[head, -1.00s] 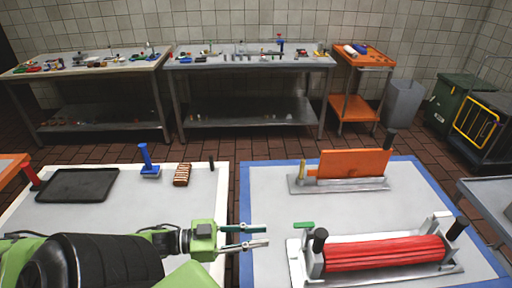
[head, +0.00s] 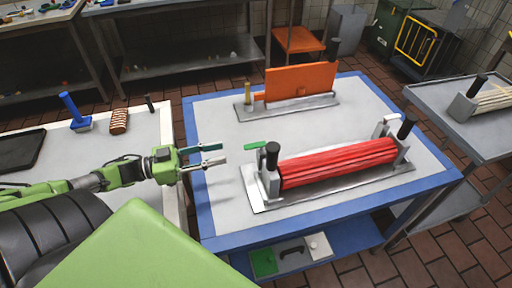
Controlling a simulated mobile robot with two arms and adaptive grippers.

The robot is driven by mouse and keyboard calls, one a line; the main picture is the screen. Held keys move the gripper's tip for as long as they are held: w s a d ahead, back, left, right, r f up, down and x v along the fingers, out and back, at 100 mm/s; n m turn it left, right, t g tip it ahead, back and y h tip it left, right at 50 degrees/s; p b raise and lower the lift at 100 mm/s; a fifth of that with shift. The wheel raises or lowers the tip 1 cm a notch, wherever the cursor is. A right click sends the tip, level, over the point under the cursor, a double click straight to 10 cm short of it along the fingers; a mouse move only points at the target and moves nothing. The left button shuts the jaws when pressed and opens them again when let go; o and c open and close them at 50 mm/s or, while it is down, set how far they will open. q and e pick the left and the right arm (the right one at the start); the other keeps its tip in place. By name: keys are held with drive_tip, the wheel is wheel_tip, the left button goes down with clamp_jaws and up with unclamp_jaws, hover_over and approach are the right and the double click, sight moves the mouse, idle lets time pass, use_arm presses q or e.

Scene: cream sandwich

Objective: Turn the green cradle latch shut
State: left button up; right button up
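The green latch (head: 256,146) is a small flat bar at the left end of the cradle, sticking out to the left near a black knob. The cradle (head: 262,201) is a grey metal stand on the blue-edged table, with a red ribbed roller (head: 338,163) lying in it. My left gripper (head: 223,154) points right, its two fingers apart with nothing between them. It is a short way left of the green latch and does not appear to touch it. My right gripper is not in view.
An orange panel (head: 301,82) on a metal base stands behind the cradle. The white table (head: 62,158) at left holds a blue-handled tool (head: 75,112), a brown ribbed block (head: 119,121) and a dark tray (head: 18,151). The blue-edged tabletop (head: 215,122) is clear behind my gripper.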

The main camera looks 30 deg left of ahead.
sight(255, 145)
use_arm(q)
drive_tip(key=x, duration=1.2)
drive_tip(key=shift+p, duration=0.4)
clamp_jaws()
